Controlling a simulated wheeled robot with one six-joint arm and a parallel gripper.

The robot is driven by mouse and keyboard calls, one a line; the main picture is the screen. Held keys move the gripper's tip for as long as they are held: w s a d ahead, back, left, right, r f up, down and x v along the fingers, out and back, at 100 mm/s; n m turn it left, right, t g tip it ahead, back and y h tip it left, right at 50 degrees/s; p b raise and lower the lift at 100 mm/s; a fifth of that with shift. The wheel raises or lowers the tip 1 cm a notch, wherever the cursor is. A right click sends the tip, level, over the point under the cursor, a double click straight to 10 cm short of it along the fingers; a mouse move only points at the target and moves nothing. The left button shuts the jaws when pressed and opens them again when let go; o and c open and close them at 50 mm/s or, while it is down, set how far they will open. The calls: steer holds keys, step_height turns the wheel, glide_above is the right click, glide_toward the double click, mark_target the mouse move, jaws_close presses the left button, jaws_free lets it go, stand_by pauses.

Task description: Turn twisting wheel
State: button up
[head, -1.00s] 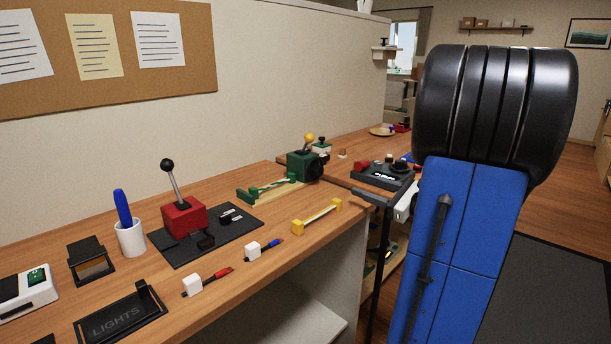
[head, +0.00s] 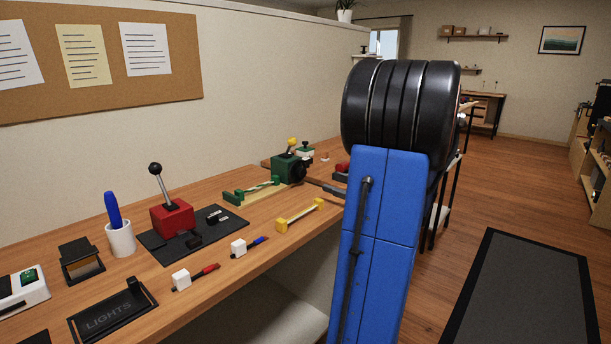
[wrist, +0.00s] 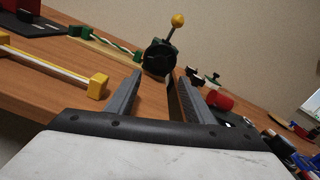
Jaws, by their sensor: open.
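A green box with a dark round wheel (head: 299,171) on its side stands on the wooden desk. A yellow-knobbed lever (head: 292,142) rises from its top. In the wrist view the dark wheel (wrist: 160,58) is just beyond the fingertips, near the middle, with the yellow knob above it. My gripper (wrist: 157,78) is open, with nothing between its fingers, and appears apart from the wheel. In the head view my blue arm hides most of the gripper. A green-and-white twisted bar (head: 254,188) on a wooden base lies left of the green box.
A yellow-ended bar (head: 300,215) lies in front of the green box, near the desk edge. A red box with a black lever (head: 171,217) stands farther left. A red cylinder (wrist: 219,99) is right of my fingers. Open floor (head: 480,210) lies right of the desk.

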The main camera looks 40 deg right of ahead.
mark_target(303, 173)
steer(key=w, duration=0.8)
steer(key=w+a, duration=0.1)
steer(key=w, duration=0.4)
steer(key=c, duration=1.1)
